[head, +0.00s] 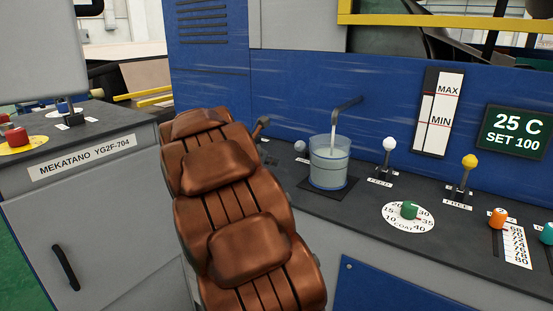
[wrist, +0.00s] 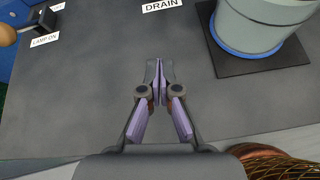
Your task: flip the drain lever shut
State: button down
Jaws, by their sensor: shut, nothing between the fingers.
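The DRAIN label (wrist: 162,5) is at the top edge of the wrist view, ahead of my fingertips. No drain lever shows in that view. In the head view a grey round knob (head: 300,146) stands just left of the clear beaker; it is likely the drain lever's, but its lower part and label are hard to make out, so I cannot tell its position. My gripper (wrist: 159,62) is shut and empty, over bare dark counter in the wrist view. It is hidden behind my arm in the head view.
The beaker (head: 328,165) stands on a black mat (wrist: 270,63), right of my gripper, under a bent spout (head: 340,112). A lamp lever with a tan knob (wrist: 7,34) is at upper left. White-knobbed (head: 389,145) and yellow-knobbed (head: 469,161) levers stand further right.

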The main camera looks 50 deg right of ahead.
aim_at(284, 174)
jog(key=x, duration=0.7)
jog(key=shift+d+f+b, duration=0.2)
jog(key=shift+d+b, duration=0.05)
jog(key=shift+b, duration=0.1)
jog(key=shift+s+d+r, duration=0.1)
jog(key=shift+d+r, duration=0.35)
jog(key=shift+d, duration=0.15)
jog(key=shift+s+d+r, duration=0.1)
jog(key=shift+d+r, duration=0.3)
jog(key=shift+d, duration=0.2)
jog(key=shift+s+d+r, duration=0.1)
jog(key=shift+d+r, duration=0.4)
jog(key=shift+r+p, duration=0.1)
jog(key=shift+p, duration=0.3)
